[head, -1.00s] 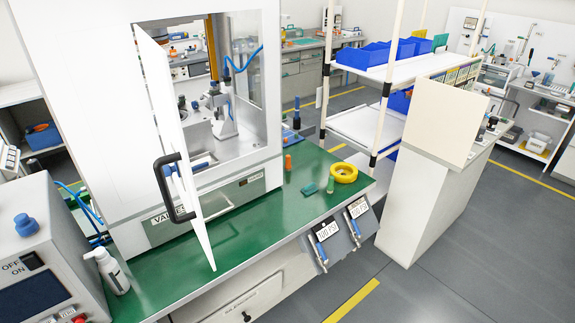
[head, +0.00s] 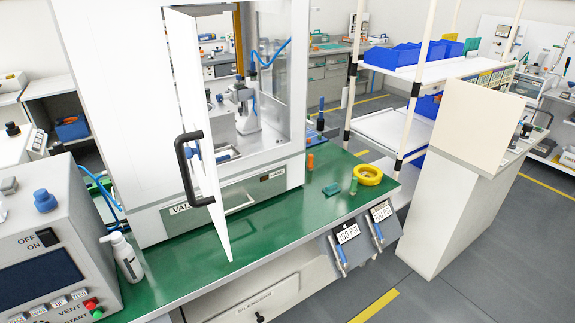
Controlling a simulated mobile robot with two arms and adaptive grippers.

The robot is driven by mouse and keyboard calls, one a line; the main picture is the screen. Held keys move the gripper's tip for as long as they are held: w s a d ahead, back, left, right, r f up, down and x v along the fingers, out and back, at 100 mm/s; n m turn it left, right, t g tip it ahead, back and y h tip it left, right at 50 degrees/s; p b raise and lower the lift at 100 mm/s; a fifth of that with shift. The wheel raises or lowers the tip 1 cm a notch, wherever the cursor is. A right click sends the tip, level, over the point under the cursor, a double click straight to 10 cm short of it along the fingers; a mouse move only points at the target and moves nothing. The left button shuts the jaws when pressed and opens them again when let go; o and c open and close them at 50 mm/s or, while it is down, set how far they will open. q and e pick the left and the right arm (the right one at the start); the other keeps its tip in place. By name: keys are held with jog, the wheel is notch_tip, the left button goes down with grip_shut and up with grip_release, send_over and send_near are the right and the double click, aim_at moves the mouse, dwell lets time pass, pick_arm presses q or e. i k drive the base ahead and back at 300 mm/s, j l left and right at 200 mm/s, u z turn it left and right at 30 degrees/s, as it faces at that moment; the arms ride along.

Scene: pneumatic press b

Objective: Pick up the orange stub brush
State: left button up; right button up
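A small orange upright piece that looks like the orange stub brush (head: 310,161) stands on the green bench top (head: 262,225), just right of the white press cabinet. A green stub of similar shape (head: 353,185) stands nearer the bench's right end. A flat green block (head: 332,190) lies beside it. A yellow ring (head: 368,175) lies to the right of them. Neither of my grippers is in view.
The press cabinet's door (head: 198,130) with a black handle stands open toward me. A white spray bottle (head: 122,257) and a control box (head: 50,240) are at left. A white shelf rack (head: 400,75) stands behind the bench's right end. The front bench top is clear.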

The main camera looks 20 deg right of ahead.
aim_at(310, 167)
jog(key=l+u, duration=0.9)
jog(key=l, duration=0.15)
